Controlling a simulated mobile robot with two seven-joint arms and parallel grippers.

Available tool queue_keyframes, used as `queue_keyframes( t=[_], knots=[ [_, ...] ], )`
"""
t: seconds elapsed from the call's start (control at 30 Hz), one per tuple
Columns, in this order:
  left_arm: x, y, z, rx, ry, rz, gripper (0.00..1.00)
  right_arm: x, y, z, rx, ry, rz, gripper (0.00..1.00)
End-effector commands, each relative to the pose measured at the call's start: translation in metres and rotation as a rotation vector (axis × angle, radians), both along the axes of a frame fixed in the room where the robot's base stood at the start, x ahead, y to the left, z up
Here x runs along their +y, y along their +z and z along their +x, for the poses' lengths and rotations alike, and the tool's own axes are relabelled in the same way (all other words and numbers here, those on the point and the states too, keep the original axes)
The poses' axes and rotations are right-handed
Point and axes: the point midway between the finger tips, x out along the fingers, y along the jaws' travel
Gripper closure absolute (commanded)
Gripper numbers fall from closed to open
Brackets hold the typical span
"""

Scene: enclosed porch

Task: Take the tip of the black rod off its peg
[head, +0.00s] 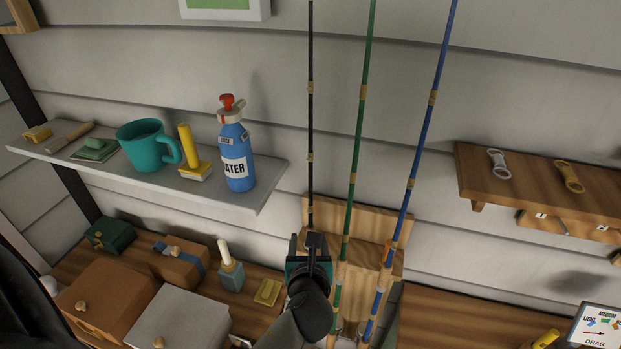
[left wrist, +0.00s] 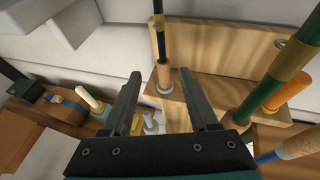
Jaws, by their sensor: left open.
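The black rod (head: 310,120) stands upright against the wall, with tan bands along it. Its top runs out of the head view, so its tip and peg are not seen. In the left wrist view the rod's lower part (left wrist: 158,38) ends in a tan grip (left wrist: 164,78) at the wooden rack (left wrist: 215,42). My left gripper (head: 313,240) is open, in front of the rod's lower end, which it partly hides in the head view. In the left wrist view the open jaws (left wrist: 157,75) point toward the grip, with nothing held. My right gripper is not in view.
A green rod (head: 360,120) and a blue rod (head: 423,120) lean close by on the right. A grey shelf (head: 262,188) at left holds a teal mug (head: 142,143) and a blue water bottle (head: 236,158). A wooden shelf (head: 530,185) is at right.

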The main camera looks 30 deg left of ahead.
Motion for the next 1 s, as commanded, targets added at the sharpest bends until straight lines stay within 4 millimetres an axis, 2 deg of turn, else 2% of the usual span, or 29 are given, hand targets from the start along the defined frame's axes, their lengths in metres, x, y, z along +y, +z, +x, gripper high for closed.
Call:
queue_keyframes(
  t=[0.13, 0.3, 0.7, 1.0],
  knots=[
    [0.004, -0.013, 0.015, -0.003, 0.001, -0.001, 0.4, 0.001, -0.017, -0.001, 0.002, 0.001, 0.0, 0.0],
    [0.011, -0.019, 0.027, -0.003, 0.001, -0.001, 0.4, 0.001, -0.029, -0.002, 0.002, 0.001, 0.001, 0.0],
    [0.014, -0.018, 0.032, 0.001, -0.001, -0.001, 0.4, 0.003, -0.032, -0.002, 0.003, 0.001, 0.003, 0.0],
    [0.014, -0.019, 0.032, 0.0, -0.001, 0.0, 0.74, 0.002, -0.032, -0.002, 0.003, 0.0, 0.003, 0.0]
  ],
)
